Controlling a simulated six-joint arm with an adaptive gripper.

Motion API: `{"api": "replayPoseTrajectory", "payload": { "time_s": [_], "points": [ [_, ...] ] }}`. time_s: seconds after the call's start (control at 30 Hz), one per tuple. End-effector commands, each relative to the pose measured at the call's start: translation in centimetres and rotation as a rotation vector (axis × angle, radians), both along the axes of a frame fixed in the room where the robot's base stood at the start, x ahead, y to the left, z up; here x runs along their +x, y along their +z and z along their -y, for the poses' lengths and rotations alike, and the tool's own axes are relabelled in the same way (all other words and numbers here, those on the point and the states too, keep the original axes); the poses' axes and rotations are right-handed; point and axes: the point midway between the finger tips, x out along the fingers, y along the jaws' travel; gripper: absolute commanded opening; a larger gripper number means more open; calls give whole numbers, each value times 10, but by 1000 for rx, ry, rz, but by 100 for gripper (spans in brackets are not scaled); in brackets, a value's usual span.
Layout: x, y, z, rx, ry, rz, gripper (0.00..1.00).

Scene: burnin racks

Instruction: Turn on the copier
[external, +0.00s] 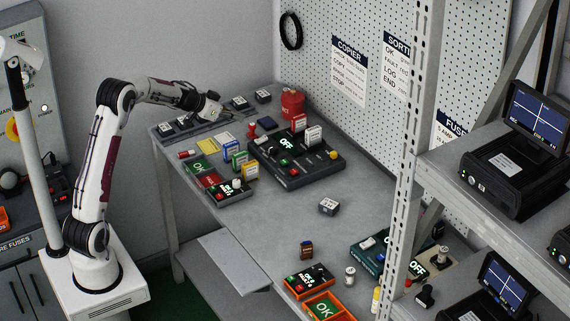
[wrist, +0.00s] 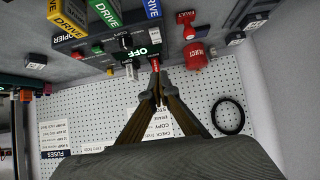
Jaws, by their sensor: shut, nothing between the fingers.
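A dark machine (external: 318,165) stands mid-bench in the external view, with a lit OFF display (external: 286,144) and several small controls on top. The OFF display also shows in the wrist view (wrist: 149,51), near the fingers. A COPIER sheet (external: 349,71) hangs on the pegboard. My gripper (external: 217,110) is shut and empty, above the bench's back-left part. In the wrist view, its fingertips (wrist: 155,72) overlap the machine's edge; contact cannot be told.
Coloured DRIVE blocks (wrist: 103,12) stand near the machine. A red REJECT canister (external: 292,103) stands behind it. Another device reading OFF (external: 417,268) is at front right. A metal shelf post (external: 408,150) rises at right. The bench middle (external: 285,220) is mostly clear.

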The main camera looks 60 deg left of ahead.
Motion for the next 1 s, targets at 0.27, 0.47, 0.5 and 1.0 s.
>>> {"api": "replayPoseTrajectory", "payload": {
  "time_s": [0.27,0.47,0.5,1.0],
  "points": [
    [7,-5,0,-1,0,-1,0],
    [19,-15,0,-1,1,-1,0],
    [22,-17,0,0,0,-1,0],
    [62,-48,0,-1,1,-1,0]
  ]
}}
